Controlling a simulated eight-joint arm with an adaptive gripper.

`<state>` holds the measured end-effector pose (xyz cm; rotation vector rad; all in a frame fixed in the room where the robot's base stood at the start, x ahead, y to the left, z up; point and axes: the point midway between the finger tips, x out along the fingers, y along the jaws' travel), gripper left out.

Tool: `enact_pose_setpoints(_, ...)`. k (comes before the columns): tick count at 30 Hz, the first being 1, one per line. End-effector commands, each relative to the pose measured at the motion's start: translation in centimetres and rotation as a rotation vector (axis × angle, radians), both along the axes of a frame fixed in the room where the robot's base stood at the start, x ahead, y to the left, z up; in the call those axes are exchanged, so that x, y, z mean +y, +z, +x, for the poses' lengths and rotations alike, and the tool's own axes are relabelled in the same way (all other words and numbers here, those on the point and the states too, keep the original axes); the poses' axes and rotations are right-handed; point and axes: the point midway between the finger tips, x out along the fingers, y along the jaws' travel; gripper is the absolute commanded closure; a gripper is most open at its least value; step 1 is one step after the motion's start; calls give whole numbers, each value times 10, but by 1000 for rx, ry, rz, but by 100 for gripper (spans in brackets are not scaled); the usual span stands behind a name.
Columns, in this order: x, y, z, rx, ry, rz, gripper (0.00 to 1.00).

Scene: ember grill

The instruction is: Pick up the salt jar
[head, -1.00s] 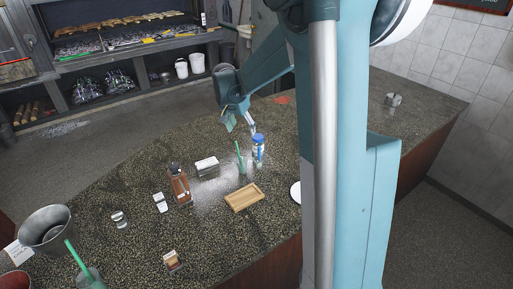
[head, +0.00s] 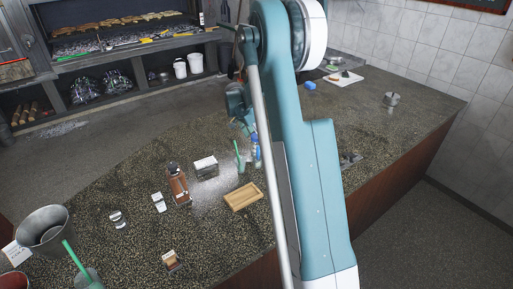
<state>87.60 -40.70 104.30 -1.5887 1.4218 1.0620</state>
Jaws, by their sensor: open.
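A jar with a blue label (head: 256,152) stands on the dark stone counter, partly hidden by my arm; it may be the salt jar, but I cannot read its label. My gripper (head: 247,129) is open, just above and slightly left of this jar, close to its top. The fingers are small and partly hidden, so I cannot tell whether they touch it. A green bottle or straw-like item (head: 240,158) stands just left of the jar.
A wooden tray (head: 243,197), a brown bottle caddy (head: 179,186), a napkin box (head: 206,167) and small shakers (head: 118,219) stand nearby. A metal bucket (head: 44,230) is at the left. A white board (head: 343,78) and a blue block (head: 310,85) lie at the back.

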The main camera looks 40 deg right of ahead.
Motion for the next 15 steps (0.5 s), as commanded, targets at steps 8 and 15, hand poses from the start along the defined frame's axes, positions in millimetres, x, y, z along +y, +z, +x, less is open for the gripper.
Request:
enact_pose_setpoints(8,-2,-2,0,0,-4,0,43)
enact_pose_setpoints(15,-4,-6,1,0,-4,0,43)
